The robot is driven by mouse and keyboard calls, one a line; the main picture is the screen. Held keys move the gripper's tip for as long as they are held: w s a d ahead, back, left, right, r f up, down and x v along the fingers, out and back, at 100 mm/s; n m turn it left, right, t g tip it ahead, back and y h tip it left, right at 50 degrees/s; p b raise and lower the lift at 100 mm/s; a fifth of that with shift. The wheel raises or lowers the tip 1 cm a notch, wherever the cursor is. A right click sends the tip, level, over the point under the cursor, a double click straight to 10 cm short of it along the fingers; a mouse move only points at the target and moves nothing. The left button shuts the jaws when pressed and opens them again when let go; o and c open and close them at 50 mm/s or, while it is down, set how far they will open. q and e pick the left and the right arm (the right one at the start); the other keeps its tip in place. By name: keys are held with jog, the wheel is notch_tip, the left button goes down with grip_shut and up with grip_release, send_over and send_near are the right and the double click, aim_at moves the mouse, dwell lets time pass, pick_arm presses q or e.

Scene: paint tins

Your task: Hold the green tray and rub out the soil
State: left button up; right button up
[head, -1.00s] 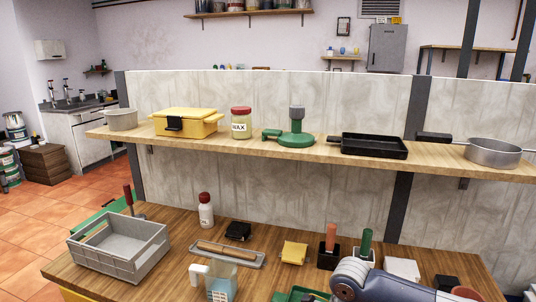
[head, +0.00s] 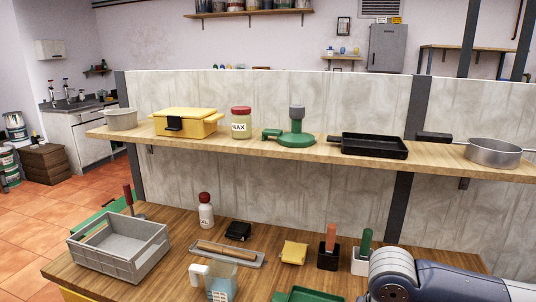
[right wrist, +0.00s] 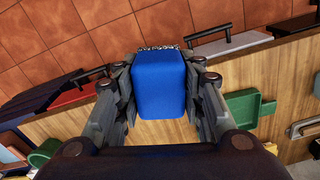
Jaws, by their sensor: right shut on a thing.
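A green tray (head: 308,295) lies at the front of the lower bench in the head view, cut off by the bottom edge. A green tray-like piece also shows in the right wrist view (right wrist: 243,118), right of my right gripper. My right gripper (right wrist: 160,66) is shut on a blue block (right wrist: 160,88) with a speckled grey layer at its far edge. The block is held apart from the green piece. No soil can be made out. My left gripper is out of view. In the head view only my right arm shows, at bottom right.
A wooden shelf (head: 225,143) with tins and pans runs above.

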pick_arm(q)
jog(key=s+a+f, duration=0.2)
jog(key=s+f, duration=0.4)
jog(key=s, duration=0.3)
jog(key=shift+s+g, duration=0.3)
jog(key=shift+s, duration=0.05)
pick_arm(e)
jog(key=s+n, duration=0.1)
jog(key=n, duration=0.1)
jog(key=s+d+r+n, duration=0.1)
jog(key=s+n, duration=0.1)
jog(key=s+r+n, duration=0.1)
jog(key=n, duration=0.1)
jog(key=shift+s+d+r, duration=0.15)
jog(key=shift+d+r, duration=0.05)
jog(key=shift+r, duration=0.05)
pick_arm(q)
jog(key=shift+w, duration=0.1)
